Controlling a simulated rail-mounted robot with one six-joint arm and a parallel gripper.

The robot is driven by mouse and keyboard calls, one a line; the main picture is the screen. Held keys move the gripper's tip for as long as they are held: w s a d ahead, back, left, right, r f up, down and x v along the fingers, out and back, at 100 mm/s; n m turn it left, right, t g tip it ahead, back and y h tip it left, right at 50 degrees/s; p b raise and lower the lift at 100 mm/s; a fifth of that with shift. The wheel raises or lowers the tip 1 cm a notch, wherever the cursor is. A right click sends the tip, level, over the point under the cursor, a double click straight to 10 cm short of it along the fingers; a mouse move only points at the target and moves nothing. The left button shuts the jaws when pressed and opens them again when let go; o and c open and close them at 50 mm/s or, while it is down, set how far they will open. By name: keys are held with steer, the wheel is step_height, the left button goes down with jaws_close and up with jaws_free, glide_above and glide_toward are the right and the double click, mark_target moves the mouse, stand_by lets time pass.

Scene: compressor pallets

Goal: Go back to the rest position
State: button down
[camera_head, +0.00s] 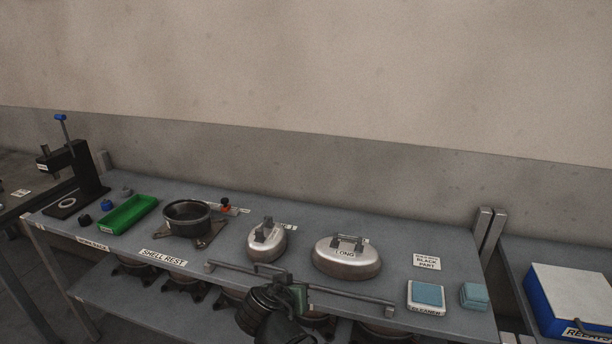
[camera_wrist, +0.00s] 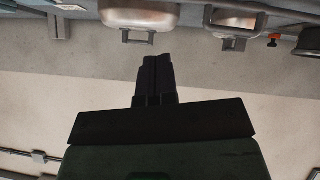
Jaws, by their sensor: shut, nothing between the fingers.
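My gripper shows in the wrist view (camera_wrist: 157,58), its two dark fingers pressed together with nothing between them. In the head view my wrist, dark with a green part, is low in the picture at the front edge of the grey bench (camera_head: 215,262). It is in front of the two silver shells and apart from them. The shell labelled LONG (camera_head: 345,265) and a smaller shell (camera_head: 264,247) stand on the bench with their handles up. Exactly where the fingertips are is unclear in the head view.
A metal rail (camera_head: 350,298) runs along the bench front near my wrist. A dark pot (camera_head: 187,218), a green tray (camera_head: 128,214) and a black press (camera_head: 88,170) stand left. A cleaner pad (camera_head: 428,294) and a blue box (camera_head: 566,305) are right. Several dark parts sit on the lower shelf.

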steer(key=s+d+f+g+y, duration=0.1)
steer(key=d+f+g, duration=0.1)
steer(key=d, duration=0.5)
steer(key=s+d+f+g+y, duration=0.1)
steer(key=s+d+f+g, duration=0.1)
steer(key=d+g, duration=0.2)
steer(key=s+d+f+n+g+y, duration=0.1)
steer(key=d+f+g, duration=0.2)
steer(key=d, duration=0.6)
steer(key=shift+s+d+g+y, duration=0.2)
steer(key=shift+d+g+y, duration=0.1)
steer(key=shift+g+y, duration=0.15)
